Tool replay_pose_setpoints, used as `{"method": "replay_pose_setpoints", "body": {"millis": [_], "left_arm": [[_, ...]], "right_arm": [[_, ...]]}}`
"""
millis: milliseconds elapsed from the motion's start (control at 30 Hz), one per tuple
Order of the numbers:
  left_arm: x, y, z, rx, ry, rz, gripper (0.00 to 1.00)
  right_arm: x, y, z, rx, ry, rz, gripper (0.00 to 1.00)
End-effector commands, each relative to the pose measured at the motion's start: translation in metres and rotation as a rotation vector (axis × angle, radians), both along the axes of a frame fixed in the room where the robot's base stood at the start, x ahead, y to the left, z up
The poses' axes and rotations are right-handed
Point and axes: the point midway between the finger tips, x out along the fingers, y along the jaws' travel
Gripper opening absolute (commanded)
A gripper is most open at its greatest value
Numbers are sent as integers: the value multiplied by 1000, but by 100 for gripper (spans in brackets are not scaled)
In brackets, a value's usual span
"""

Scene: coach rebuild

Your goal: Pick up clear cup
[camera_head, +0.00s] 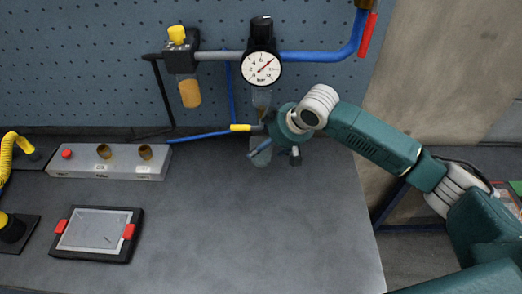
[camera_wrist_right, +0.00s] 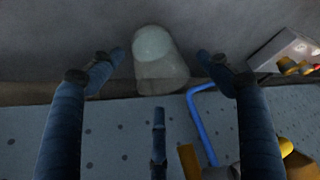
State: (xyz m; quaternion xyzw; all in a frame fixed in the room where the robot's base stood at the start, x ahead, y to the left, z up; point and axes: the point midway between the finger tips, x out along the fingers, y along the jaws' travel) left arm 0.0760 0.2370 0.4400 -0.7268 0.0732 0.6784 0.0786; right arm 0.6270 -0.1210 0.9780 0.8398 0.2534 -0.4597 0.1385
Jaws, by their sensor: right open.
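The clear cup (camera_wrist_right: 162,72) is a pale, see-through cup in the right wrist view, on the grey bench at the foot of the pegboard. It lies between the spread fingers of my right gripper (camera_wrist_right: 160,58), with a visible gap on both sides. In the head view the cup (camera_head: 261,157) is partly hidden by the gripper (camera_head: 273,153), below the pressure gauge. The right gripper is open and holds nothing. My left gripper does not show.
A gauge (camera_head: 261,68) with pipes hangs on the pegboard (camera_head: 110,60) above the gripper. A tablet (camera_head: 95,232) lies front left. The bench's (camera_head: 250,230) front middle is clear.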

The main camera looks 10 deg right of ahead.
Motion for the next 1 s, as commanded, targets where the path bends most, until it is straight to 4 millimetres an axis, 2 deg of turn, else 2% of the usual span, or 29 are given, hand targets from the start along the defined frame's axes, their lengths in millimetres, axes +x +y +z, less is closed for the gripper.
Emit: {"method": "replay_pose_setpoints", "body": {"millis": [33, 167, 433, 467, 600, 667, 733, 767, 1000], "left_arm": [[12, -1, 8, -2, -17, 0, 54], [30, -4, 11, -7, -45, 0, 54], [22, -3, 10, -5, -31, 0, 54], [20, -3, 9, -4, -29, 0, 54], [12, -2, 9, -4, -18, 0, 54], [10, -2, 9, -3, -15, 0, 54], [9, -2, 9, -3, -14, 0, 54], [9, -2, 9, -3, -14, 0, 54], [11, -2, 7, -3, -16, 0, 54]], "right_arm": [[3, 3, -4, 0, 4, -1, 77], [10, 7, -18, 1, 2, 0, 77], [12, 8, -22, 1, -1, 0, 77], [12, 8, -22, 1, -1, 0, 73], [12, 8, -22, 1, -1, 0, 45], [12, 8, -22, 1, -1, 0, 35], [12, 8, -22, 1, -1, 0, 35], [12, 8, -22, 1, -1, 0, 31], [12, 8, -20, 0, -1, -1, 31]]}}
